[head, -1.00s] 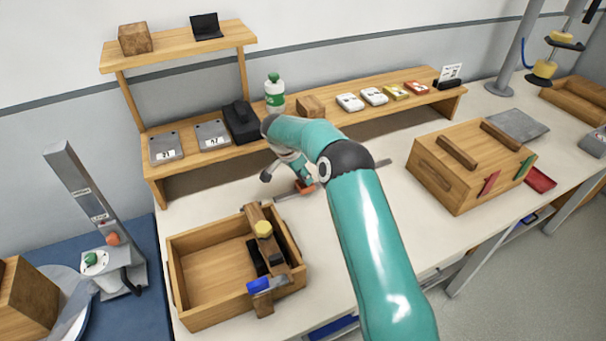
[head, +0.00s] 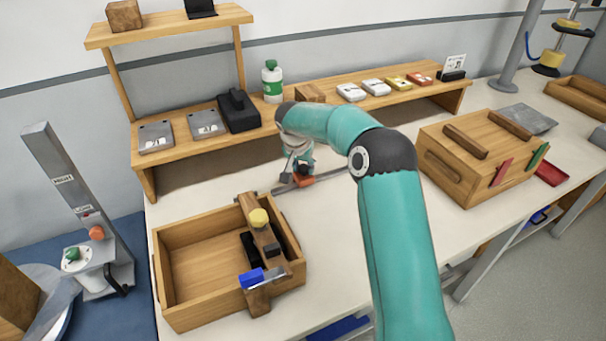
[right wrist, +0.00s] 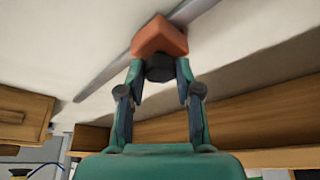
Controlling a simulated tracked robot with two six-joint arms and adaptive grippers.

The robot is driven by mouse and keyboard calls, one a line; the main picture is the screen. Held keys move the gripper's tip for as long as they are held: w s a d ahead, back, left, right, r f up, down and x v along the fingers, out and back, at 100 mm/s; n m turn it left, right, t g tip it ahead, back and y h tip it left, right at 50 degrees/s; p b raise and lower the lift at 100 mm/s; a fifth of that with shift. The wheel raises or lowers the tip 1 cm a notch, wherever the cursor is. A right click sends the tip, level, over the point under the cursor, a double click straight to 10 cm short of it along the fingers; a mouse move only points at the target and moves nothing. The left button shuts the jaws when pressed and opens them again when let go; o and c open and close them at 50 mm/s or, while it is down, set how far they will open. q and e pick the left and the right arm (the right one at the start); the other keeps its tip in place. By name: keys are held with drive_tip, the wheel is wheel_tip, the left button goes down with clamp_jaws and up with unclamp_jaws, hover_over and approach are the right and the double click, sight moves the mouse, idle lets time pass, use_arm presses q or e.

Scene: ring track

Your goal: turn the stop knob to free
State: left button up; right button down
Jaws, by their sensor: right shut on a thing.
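The orange stop (head: 305,181) sits on a thin grey rail (head: 335,174) on the white bench top. In the right wrist view the stop (right wrist: 160,38) shows as an orange block on the rail, with a dark round knob (right wrist: 160,70) on its near side. My right gripper (right wrist: 160,80) is shut on this knob, one finger on each side. In the head view my right gripper (head: 299,168) is just above the stop, and the knob is mostly hidden by it. I cannot read the knob's setting. My left gripper is not in view.
An open wooden box (head: 165,285) with a tool across it stands left of the stop. A shelf (head: 160,180) with grey cases and a white-green bottle (head: 272,82) runs behind. A wooden crate (head: 450,180) stands to the right. Bare bench lies between.

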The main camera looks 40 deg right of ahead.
drive_tip(key=shift+d+n+t+b, duration=0.1)
drive_tip(key=shift+n+t+b, duration=0.2)
drive_tip(key=shift+n, duration=0.6)
drive_tip(key=n, duration=0.1)
drive_tip(key=n+y, duration=0.1)
drive_tip(key=shift+s+r+n+t, duration=0.15)
drive_tip(key=shift+n+t, duration=0.15)
drive_tip(key=shift+n, duration=0.1)
drive_tip(key=n+y, duration=0.1)
drive_tip(key=n, duration=0.1)
drive_tip(key=n+p, duration=0.1)
drive_tip(key=n, duration=0.1)
drive_tip(key=n+t+y+p, duration=0.1)
drive_tip(key=n, duration=0.1)
drive_tip(key=shift+d+y, duration=0.3)
drive_tip(key=n+y+p, duration=0.1)
drive_tip(key=n, duration=0.2)
drive_tip(key=n+y, duration=0.1)
drive_tip(key=n, duration=0.2)
drive_tip(key=shift+d+n+g+p, duration=0.2)
drive_tip(key=shift+n+g+p, duration=0.1)
drive_tip(key=shift+n+p, duration=0.1)
drive_tip(key=c, duration=0.8)
unclamp_jaws()
drive_tip(key=v, duration=1.1)
drive_tip(key=shift+s+d+r, duration=0.15)
drive_tip(key=shift+d+r, duration=0.15)
